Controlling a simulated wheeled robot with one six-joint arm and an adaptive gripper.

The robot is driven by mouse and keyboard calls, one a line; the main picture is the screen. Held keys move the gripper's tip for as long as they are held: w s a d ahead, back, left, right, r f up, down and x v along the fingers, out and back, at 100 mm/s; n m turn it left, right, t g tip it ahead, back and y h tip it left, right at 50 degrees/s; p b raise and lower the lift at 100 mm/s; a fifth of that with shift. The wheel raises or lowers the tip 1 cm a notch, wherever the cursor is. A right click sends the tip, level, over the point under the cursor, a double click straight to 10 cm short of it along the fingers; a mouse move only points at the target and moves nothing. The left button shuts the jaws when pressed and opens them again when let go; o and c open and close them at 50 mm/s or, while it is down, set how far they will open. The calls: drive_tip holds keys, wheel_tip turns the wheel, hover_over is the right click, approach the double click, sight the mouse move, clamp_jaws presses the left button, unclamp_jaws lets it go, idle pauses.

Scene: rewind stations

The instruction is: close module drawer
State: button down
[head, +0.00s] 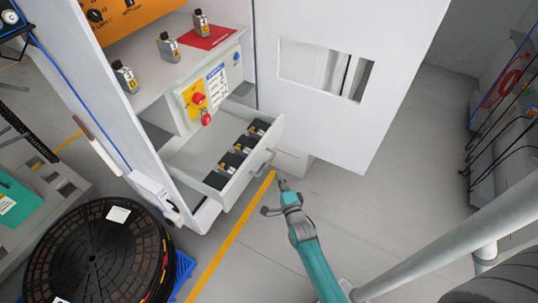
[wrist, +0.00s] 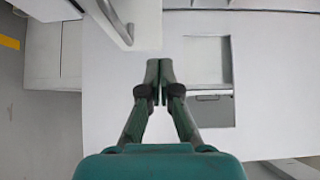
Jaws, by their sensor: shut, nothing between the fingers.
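The module drawer (head: 253,177) is a light grey drawer pulled out of the white cabinet in the head view. Several black modules (head: 240,150) with small yellow marks stand in a row inside it. A bar handle (head: 262,164) is on its front, and a handle also shows at the top left of the wrist view (wrist: 122,24). My gripper (head: 283,184) is just in front of the drawer front, near the handle's lower right. In the wrist view my gripper (wrist: 159,72) has its fingertips together with nothing between them, and appears apart from the handle.
An open white cabinet door (head: 335,120) with a window stands right of the drawer. A large black reel (head: 90,250) stands at lower left. The grey floor (head: 385,220) at right is clear.

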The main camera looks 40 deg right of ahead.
drive_tip(key=w, duration=0.1)
approach(261, 146)
drive_tip(key=w+d, duration=0.3)
drive_tip(key=d, duration=0.1)
drive_tip(key=shift+w+a, duration=0.3)
drive_tip(key=shift+w, duration=0.35)
drive_tip(key=shift+w+a, duration=0.35)
drive_tip(key=shift+w, duration=0.35)
drive_tip(key=shift+w+a, duration=0.1)
